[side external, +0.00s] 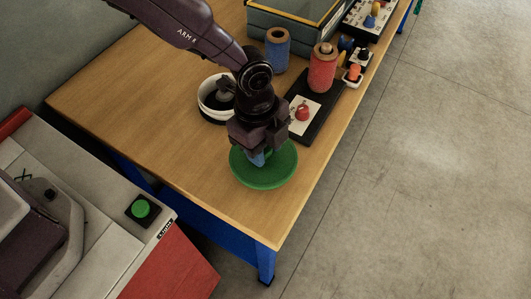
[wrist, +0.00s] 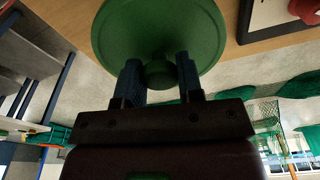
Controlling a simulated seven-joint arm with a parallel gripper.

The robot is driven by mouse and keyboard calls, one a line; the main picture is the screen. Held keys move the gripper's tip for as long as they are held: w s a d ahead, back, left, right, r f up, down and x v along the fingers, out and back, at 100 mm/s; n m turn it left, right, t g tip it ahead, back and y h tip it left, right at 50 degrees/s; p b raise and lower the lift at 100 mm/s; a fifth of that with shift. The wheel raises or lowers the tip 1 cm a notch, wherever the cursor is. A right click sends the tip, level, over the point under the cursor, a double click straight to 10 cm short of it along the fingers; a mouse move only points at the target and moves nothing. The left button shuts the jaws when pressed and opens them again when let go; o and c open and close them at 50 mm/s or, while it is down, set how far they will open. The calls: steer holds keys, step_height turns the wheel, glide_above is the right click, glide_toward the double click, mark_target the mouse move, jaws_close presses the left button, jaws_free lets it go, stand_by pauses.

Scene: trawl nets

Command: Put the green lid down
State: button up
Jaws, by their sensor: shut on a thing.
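The green lid (side external: 279,173) is a round disc near the table's front corner in the side view. It looks level, and I cannot tell whether it rests on the table or hangs just above it. It fills the top of the wrist view (wrist: 160,25), with its knob (wrist: 159,73) between the two blue fingers. My gripper (side external: 258,157) points down over the lid's middle and is shut on that knob. The gripper hides part of the lid in the side view.
A white round pot (side external: 205,107) stands behind the arm. A black board with a white card and red knob (side external: 302,112), a red spool (side external: 322,72) and a blue spool (side external: 277,52) are beyond. A grey bin (side external: 280,22) is at the back. Bare wood lies left of the lid.

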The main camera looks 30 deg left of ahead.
steer(key=shift+w+d+f, duration=0.15)
steer(key=shift+f, duration=1.65)
steer(key=shift+f, duration=0.15)
steer(key=o, duration=0.9)
steer(key=r, duration=0.4)
steer(key=a+r, duration=0.1)
steer(key=r, duration=0.7)
steer(key=shift+w+a+r, duration=0.15)
steer(key=shift+a, duration=0.05)
steer(key=shift+r, duration=0.1)
